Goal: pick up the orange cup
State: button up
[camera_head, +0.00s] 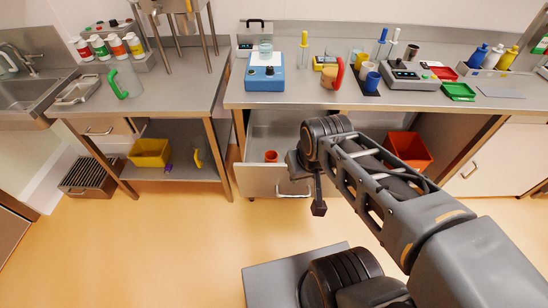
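A tan-orange mug with a red handle (328,79) stands on the bench top above. My gripper (318,207) hangs in front of the drawer's front panel, to the right of the small orange cup and lower in the picture. It points downward and is apart from the cup. I cannot tell whether its fingers are open or shut. My arm hides the right part of the drawer.
The steel bench top (290,101) holds a blue scale (265,80), several cups and bottles, and a grey device (410,76). A red bin (409,150) stands below at right. A yellow bin (149,153) is on the left lower shelf.

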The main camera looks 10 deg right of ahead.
aim_at(271, 156)
jog(key=u, duration=0.45)
jog(key=k, duration=0.55)
jog(key=u, duration=0.8)
jog(key=i, duration=0.55)
jog(key=z, duration=0.9)
jog(key=i, duration=0.85)
jog(key=z, duration=0.85)
